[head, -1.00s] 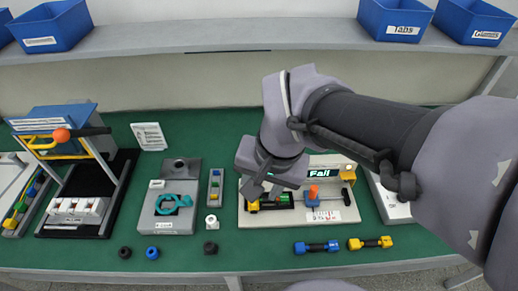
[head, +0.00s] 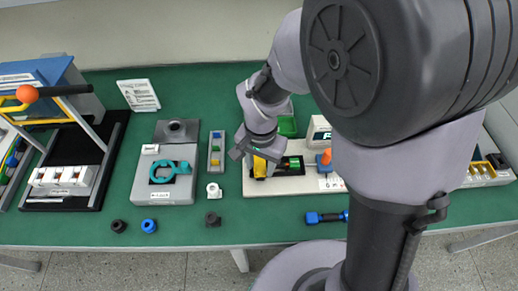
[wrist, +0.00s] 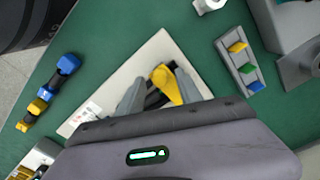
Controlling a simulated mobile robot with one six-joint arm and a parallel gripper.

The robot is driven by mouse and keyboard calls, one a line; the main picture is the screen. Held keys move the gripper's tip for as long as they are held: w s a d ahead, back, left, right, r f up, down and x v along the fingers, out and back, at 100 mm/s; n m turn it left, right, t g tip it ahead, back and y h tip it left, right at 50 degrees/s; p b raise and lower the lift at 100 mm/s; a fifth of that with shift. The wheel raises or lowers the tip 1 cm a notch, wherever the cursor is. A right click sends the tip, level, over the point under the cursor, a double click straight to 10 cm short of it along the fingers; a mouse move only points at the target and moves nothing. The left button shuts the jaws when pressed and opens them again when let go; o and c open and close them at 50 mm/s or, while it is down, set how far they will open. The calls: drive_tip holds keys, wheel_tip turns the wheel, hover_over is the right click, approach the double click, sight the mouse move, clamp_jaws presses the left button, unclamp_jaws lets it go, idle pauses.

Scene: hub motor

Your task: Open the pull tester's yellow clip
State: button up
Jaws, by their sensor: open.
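The pull tester is a white base plate (head: 290,186) on the green bench, largely behind my arm in the head view. Its yellow clip (head: 260,167) is at the left end of the plate, beside a dark slot with a green part (head: 295,163). My gripper (head: 258,153) is right at the clip, pointing down. In the wrist view the yellow clip (wrist: 167,84) shows between the two grey fingers of my open gripper (wrist: 160,90). Whether a finger touches it I cannot tell. The tester's orange-topped blue part (head: 325,158) is partly hidden by my arm.
Left of the tester are a narrow tray of coloured blocks (head: 216,154) and a grey fixture with a teal clamp (head: 170,170). A blue dumbbell-shaped part (head: 326,216) lies in front of the tester. Small round parts (head: 212,219) lie along the front edge.

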drive_tip(key=shift+f, duration=0.35)
clamp_jaws()
idle(1.2)
